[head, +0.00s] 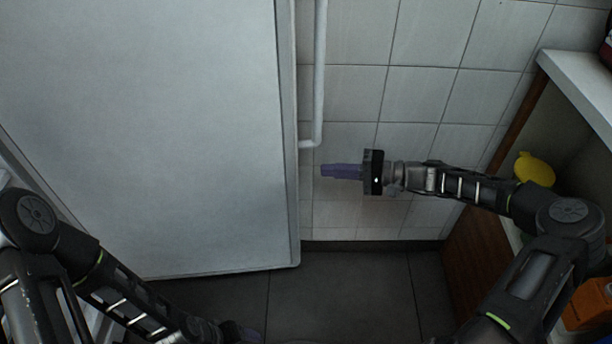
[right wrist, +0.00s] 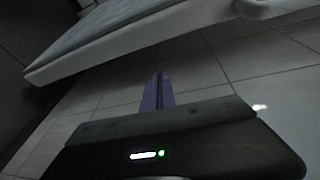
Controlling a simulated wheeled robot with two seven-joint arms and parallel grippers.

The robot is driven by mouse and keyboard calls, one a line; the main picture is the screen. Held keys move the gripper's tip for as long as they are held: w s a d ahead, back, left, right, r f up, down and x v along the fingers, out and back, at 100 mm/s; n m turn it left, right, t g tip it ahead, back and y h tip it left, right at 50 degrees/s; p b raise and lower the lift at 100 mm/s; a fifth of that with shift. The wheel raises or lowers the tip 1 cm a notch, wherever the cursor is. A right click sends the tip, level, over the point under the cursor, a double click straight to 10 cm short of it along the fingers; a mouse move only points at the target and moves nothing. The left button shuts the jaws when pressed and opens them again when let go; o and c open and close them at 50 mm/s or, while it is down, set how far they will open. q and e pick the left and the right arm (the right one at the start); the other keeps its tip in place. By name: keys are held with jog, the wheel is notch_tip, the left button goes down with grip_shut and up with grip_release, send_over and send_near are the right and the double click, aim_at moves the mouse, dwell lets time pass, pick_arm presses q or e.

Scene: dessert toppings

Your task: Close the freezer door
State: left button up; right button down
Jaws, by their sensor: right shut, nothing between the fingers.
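The freezer door (head: 170,130) is a large pale panel filling the left and middle of the head view. It stands open, swung out from the body at the left. Its white bar handle (head: 319,75) is along the right edge. My right gripper (head: 324,171) is shut and empty, its purple fingers pointing left, just right of the door's edge and below the handle. In the right wrist view, the door's edge (right wrist: 130,38) crosses ahead of the shut fingertips (right wrist: 159,76), apparently with a gap. My left gripper (head: 250,336) is at the bottom edge, mostly cut off.
A white tiled wall (head: 425,95) stands behind my right gripper. At the right is a wooden-sided shelf unit (head: 500,160) with a yellow item (head: 534,168) and an orange box (head: 590,304). Dark floor tiles (head: 340,290) are clear below the door.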

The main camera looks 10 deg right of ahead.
pick_arm(q)
jog(key=shift+w+f, duration=0.1)
jog(key=shift+f, duration=0.45)
pick_arm(e)
jog(key=d+r, duration=0.1)
jog(key=d+r+n+y, duration=0.1)
jog(key=r, duration=0.1)
jog(key=d+r+y, duration=0.1)
jog(key=shift+r+n, duration=0.3)
jog(key=shift+r, duration=0.1)
jog(key=shift+w+a, duration=0.1)
jog(key=shift+a, duration=0.05)
jog(key=b+x, duration=0.3)
jog(key=x, duration=0.7)
jog(key=shift+w+a+f, duration=0.15)
jog(key=shift+f, duration=0.05)
pick_arm(q)
jog(key=shift+w+f+b, duration=0.2)
jog(key=shift+f+b, duration=0.1)
jog(key=shift+f, duration=0.75)
jog(key=shift+w+f+b, duration=0.15)
jog(key=shift+f+b, duration=0.15)
jog(key=shift+f, duration=0.75)
pick_arm(e)
jog(key=shift+s+r, duration=0.15)
jog(key=shift+s, duration=1.95)
pick_arm(q)
jog(key=shift+s, duration=0.1)
pick_arm(e)
jog(key=shift+s, duration=0.1)
